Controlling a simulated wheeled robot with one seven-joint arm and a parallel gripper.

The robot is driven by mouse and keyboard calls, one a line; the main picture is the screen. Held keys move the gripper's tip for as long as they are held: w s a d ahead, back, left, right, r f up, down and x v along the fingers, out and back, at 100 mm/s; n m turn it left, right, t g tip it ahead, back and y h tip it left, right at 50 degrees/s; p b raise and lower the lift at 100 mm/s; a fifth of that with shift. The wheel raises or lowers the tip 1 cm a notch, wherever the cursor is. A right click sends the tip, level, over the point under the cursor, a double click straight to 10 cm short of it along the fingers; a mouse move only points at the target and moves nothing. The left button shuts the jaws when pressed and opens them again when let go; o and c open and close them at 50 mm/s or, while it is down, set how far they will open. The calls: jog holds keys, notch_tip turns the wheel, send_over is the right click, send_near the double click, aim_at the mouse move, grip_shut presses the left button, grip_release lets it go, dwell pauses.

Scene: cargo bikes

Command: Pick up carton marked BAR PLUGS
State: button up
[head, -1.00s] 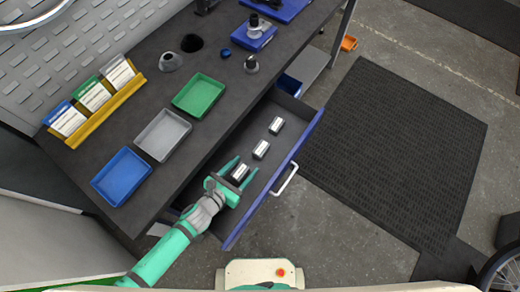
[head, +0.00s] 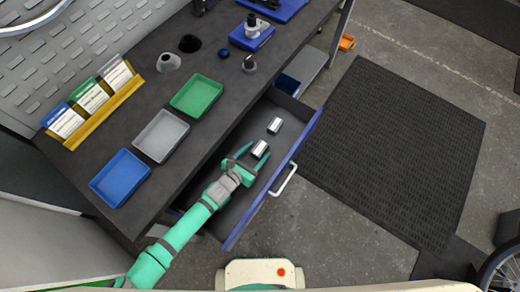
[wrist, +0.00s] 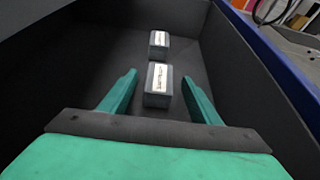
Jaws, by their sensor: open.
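Two small dark grey cartons with white top labels stand in the open drawer (head: 226,222). The nearer carton (head: 260,149) is at my gripper's fingertips; it also shows in the wrist view (wrist: 158,86), ahead and between the finger lines. The farther carton (head: 274,125) stands beyond it, also in the wrist view (wrist: 159,44). The label print is too small to read, so I cannot tell which is BAR PLUGS. My gripper (head: 256,153) is open and empty, low over the drawer. The third carton seen earlier is out of sight, perhaps beneath my gripper or arm.
The drawer's blue front (head: 302,139) with its pale handle (head: 284,180) bounds the right side. The dark worktop (head: 142,198) overhangs the left, with blue (head: 121,178), grey (head: 161,136) and green (head: 197,95) trays. A blue bin (head: 287,84) sits beyond the drawer.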

jog(key=c, duration=1.2)
jog(key=shift+r, duration=0.1)
